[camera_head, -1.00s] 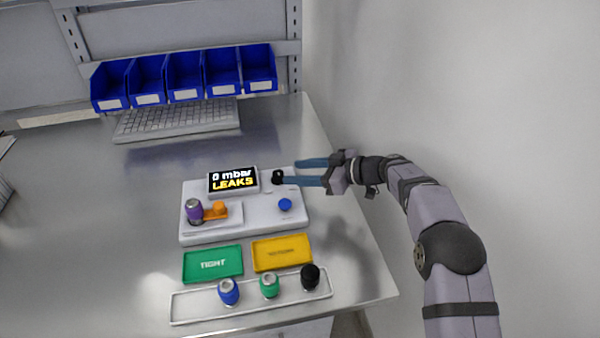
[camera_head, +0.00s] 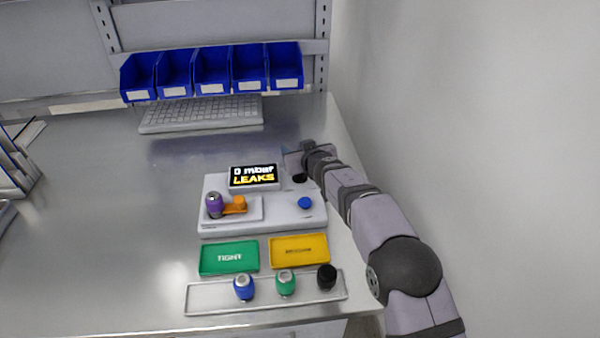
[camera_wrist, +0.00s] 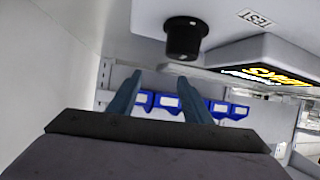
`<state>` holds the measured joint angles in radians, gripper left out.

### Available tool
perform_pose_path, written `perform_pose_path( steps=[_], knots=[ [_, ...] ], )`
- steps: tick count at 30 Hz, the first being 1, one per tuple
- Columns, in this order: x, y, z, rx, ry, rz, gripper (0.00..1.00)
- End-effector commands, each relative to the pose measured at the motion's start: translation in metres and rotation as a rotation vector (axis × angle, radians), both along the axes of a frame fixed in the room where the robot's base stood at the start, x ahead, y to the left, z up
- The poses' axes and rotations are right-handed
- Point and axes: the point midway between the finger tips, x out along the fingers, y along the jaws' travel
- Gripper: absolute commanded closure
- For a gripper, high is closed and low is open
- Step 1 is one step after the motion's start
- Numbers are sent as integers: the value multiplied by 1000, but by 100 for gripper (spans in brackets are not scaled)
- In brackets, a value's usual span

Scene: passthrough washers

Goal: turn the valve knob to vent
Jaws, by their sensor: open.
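The black valve knob (camera_wrist: 184,38) stands on the white test unit (camera_head: 265,222), with a label reading TEST (camera_wrist: 256,20) near it in the wrist view. In the head view only a dark part of the knob (camera_head: 299,178) shows beside my gripper. My gripper (camera_wrist: 160,82) is open, its two blue fingers apart with nothing between them. The knob appears above the fingertips in the wrist picture, outside the fingers. In the head view my gripper (camera_head: 291,160) is at the unit's back right corner, fingers mostly hidden. The display (camera_head: 253,176) reads 0 mbar, LEAKS.
A purple part (camera_head: 213,205) and an orange clamp (camera_head: 238,204) sit on the unit, with a blue button (camera_head: 305,203) at right. Green (camera_head: 229,269) and yellow trays (camera_head: 299,261) and a rack (camera_head: 215,307) with several fittings lie in front. Blue bins (camera_head: 212,72) stand behind.

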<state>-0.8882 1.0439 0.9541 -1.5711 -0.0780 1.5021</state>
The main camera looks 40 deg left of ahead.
Motion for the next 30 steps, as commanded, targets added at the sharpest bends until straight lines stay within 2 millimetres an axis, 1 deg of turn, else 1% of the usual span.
perform_pose_path(
  steps=[1,5,9,15,21,24,30],
  knots=[
    [-7,6,-2,3,2,-63,55],
    [-20,7,-2,11,8,-257,55],
    [-41,-3,-1,24,11,-457,55],
    [-74,-26,1,36,3,-673,55],
    [-99,-44,-2,42,-8,-802,55],
    [-106,-48,-4,44,-10,-834,55],
    [-108,-51,-4,45,-12,-850,55]
  ],
)
